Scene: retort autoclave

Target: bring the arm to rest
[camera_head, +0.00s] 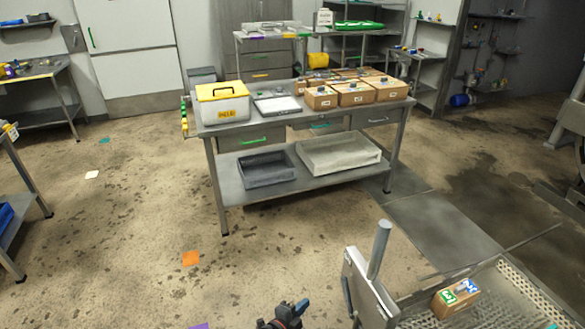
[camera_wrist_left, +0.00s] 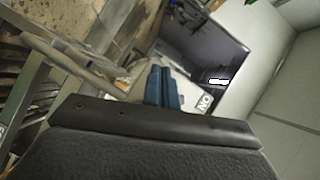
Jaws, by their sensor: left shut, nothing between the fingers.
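My left gripper (camera_head: 297,308) shows at the bottom edge of the head view, low and just left of the upright metal post. Its blue fingers also show in the left wrist view (camera_wrist_left: 162,86), closed together with nothing between them. The rest of the left arm is mostly below the frame. My right gripper is in neither view.
A metal post and plate (camera_head: 378,255) stand close right of the gripper. Beyond is a perforated tray (camera_head: 507,290) with a cardboard box (camera_head: 455,297). A steel table (camera_head: 290,127) with several cartons (camera_head: 356,94) stands further back. The floor (camera_head: 130,240) left is mostly clear.

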